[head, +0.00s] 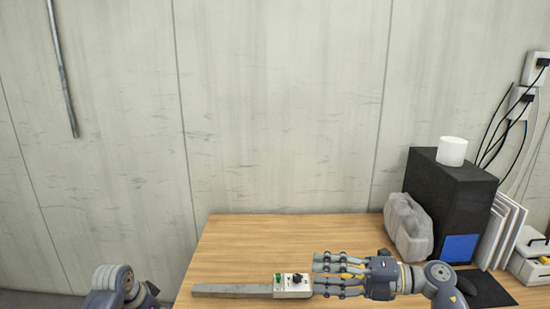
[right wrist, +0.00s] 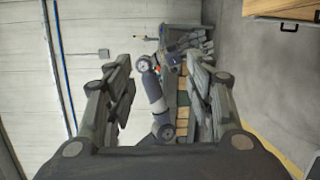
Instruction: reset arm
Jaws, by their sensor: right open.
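My right gripper (head: 322,276) points left over the front of the wooden table, with its finger rows apart. In the right wrist view the right gripper (right wrist: 163,95) is open, with no object held between its fingers. My left arm shows only as a grey joint at the bottom left of the head view. In the right wrist view, what looks like my left gripper (right wrist: 188,47) shows at the end of a jointed arm, too small to tell its opening.
On the wooden table (head: 270,235), a control box (head: 292,287) with green and black knobs lies by the right fingertips; contact is unclear. A grey bar (head: 230,290) extends left from it. The table's back left is clear.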

